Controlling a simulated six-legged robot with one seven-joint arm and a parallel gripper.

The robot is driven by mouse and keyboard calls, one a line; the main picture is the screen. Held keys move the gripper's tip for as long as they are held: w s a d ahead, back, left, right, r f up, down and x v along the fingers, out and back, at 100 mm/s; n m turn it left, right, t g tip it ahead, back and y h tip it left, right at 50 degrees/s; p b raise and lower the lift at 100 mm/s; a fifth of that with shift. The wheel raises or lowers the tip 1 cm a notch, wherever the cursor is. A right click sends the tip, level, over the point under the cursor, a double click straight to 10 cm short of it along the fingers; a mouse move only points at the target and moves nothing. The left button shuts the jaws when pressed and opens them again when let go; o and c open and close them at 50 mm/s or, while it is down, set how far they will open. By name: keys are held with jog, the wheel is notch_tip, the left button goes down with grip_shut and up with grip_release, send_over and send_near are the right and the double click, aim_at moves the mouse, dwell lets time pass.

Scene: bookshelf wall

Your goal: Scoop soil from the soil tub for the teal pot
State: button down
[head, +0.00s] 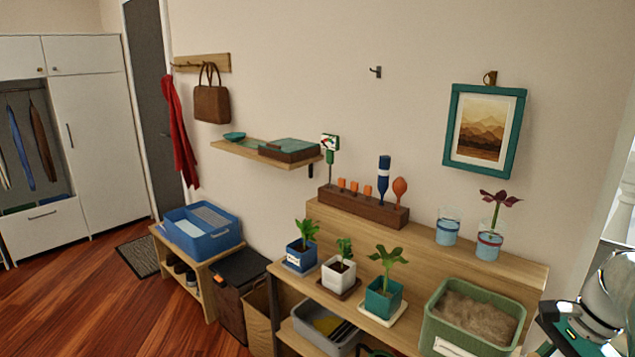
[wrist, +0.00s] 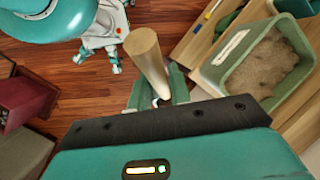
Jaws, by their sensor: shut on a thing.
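The green soil tub (head: 437,313) stands at the right end of the wooden bench, filled with brown soil (head: 478,318). It also shows at the upper right of the wrist view (wrist: 215,80). The teal pot (head: 377,303) holds a leafy plant and stands on a pale saucer left of the tub. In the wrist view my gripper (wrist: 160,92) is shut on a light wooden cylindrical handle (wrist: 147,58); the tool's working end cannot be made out. My gripper is beside the tub, apart from it, at the right edge of the head view.
A white pot (head: 337,278) and a blue pot (head: 300,260) with plants stand left of the teal pot. Glass jars (head: 489,246) stand on the raised ledge behind the tub. A grey bin (head: 318,336) sits on the lower shelf. Open wooden floor (head: 150,310) lies at left.

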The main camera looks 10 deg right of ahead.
jog(key=w+a+f+n+g+h, duration=0.1)
jog(key=w+a+f+n+g, duration=0.1)
jog(key=w+a+f+n, duration=0.6)
jog(key=w+a+f+n+g+h, duration=0.1)
jog(key=w+a+f+n+g, duration=0.1)
jog(key=w+a+f+n, duration=0.7)
jog(key=w+a+f, duration=0.3)
jog(key=a+f, duration=0.1)
jog(key=f, duration=0.3)
jog(key=w+a+f, duration=0.4)
jog(key=a+f, duration=0.1)
jog(key=f, duration=0.1)
jog(key=shift+w+a+f+g, duration=0.2)
jog(key=shift+a+f+g, duration=0.1)
jog(key=shift+f, duration=0.05)
jog(key=shift+r, duration=0.1)
